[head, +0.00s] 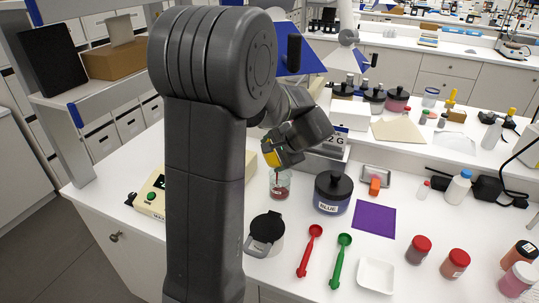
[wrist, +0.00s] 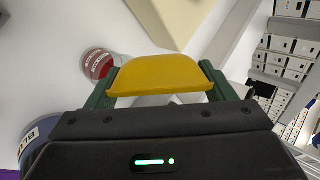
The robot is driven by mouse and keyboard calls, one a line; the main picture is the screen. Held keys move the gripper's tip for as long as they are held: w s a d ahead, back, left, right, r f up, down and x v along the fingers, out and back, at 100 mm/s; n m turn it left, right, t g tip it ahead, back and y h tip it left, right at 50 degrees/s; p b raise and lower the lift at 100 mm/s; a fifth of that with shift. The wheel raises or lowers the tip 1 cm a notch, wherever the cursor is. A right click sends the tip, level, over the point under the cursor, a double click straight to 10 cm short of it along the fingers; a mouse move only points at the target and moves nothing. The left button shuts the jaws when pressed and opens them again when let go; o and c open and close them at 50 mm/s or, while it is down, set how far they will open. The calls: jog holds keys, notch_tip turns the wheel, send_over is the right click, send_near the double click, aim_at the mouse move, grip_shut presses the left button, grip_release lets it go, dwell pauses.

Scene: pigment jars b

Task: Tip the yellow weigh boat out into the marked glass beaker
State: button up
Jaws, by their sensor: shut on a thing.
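My gripper (head: 283,157) is shut on the yellow weigh boat (head: 271,154) and holds it tilted above the beaker. In the wrist view the boat (wrist: 155,76) sits between my green fingers (wrist: 160,88); its inside is not clearly seen. The marked glass beaker (head: 280,187) stands upright on the bench just below the boat, with dark red matter in it and a label on its side. A thin dark red streak seems to show between boat and beaker. The beaker also shows in the wrist view (wrist: 97,64), left of the boat.
A dark jar labelled BLUE (head: 332,194) stands close right of the beaker. A black-lidded jug (head: 266,229), a red spoon (head: 309,250) and a green spoon (head: 341,261) lie in front. A purple mat (head: 374,219) is farther right. A beige device (head: 150,196) stands left.

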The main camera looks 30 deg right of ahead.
jog(key=shift+s+d+f+m+t+y+p, duration=0.15)
jog(key=shift+d+m+t+y+p, duration=0.25)
jog(key=shift+d+m+y+p, duration=0.65)
jog(key=shift+s+d+f+m+t+y+p, duration=0.1)
jog(key=shift+d+m+t+y+p, duration=0.35)
jog(key=shift+d+y+p, duration=1.15)
jog(key=shift+a+y, duration=0.25)
jog(key=shift+a, duration=0.15)
jog(key=shift+b, duration=0.35)
jog(key=a+n+h+b, duration=0.1)
jog(key=b, duration=0.1)
jog(key=a+n+g+h+b, duration=0.1)
jog(key=a+h+b, duration=0.2)
jog(key=h+b, duration=0.1)
jog(key=b, duration=0.1)
jog(key=shift+w+a+r+n+g, duration=0.15)
jog(key=shift+w+n+g, duration=0.1)
jog(key=shift+n, duration=0.15)
jog(key=a+n+h, duration=0.1)
jog(key=h, duration=0.1)
jog(key=a+f+n+h, duration=0.1)
jog(key=h, duration=0.1)
jog(key=a+f+n+h, duration=0.1)
jog(key=a+h, duration=0.1)
jog(key=shift+w+a+g+h, duration=0.1)
jog(key=shift+w+g+h, duration=0.2)
jog(key=shift+w+h, duration=0.1)
